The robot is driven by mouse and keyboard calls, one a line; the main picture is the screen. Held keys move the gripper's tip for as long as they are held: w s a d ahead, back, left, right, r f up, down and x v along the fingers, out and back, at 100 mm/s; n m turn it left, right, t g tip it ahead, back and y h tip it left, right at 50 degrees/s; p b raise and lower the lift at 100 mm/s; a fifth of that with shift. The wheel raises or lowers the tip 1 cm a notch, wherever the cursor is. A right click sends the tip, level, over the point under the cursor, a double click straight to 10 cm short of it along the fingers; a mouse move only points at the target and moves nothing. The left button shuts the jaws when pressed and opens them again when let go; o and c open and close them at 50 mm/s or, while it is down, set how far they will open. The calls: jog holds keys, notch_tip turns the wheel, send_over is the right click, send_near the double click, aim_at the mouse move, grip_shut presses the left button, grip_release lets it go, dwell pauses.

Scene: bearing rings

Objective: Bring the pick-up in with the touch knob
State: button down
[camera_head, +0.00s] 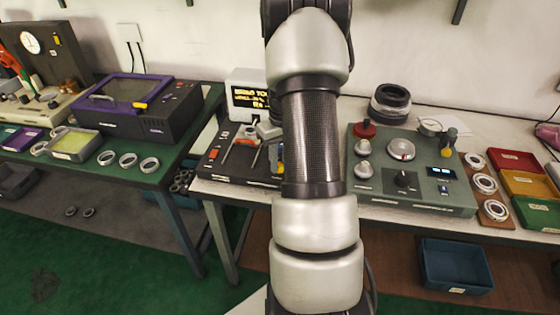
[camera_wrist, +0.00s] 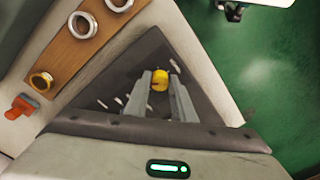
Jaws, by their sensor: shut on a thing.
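In the wrist view, my gripper (camera_wrist: 161,84) is shut on a small round yellow knob (camera_wrist: 160,74) between its fingertips. What the knob is fixed to is dark and hard to make out. In the head view, my arm hides the gripper. The grey-green instrument (camera_head: 420,198) stands on the right-hand table. I cannot tell which part is the pick-up.
A wooden strip with rings (camera_head: 485,183) lies right of the instrument; it also shows in the wrist view (camera_wrist: 68,52). Red (camera_head: 516,160), yellow and green trays stand further right. Dark stacked rings (camera_head: 390,102) stand behind.

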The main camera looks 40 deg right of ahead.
jog(key=m, duration=0.6)
jog(key=shift+a+r+m, duration=0.1)
jog(key=shift+m, duration=0.2)
dwell(0.5)
jog(key=c, duration=1.5)
grip_release()
jog(key=r, duration=0.5)
jog(key=r+p, duration=0.1)
jog(key=r, duration=0.5)
jog(key=r+p, duration=0.1)
jog(key=r, duration=0.5)
jog(key=shift+s+d+r, duration=0.2)
jog(key=shift+d, duration=0.05)
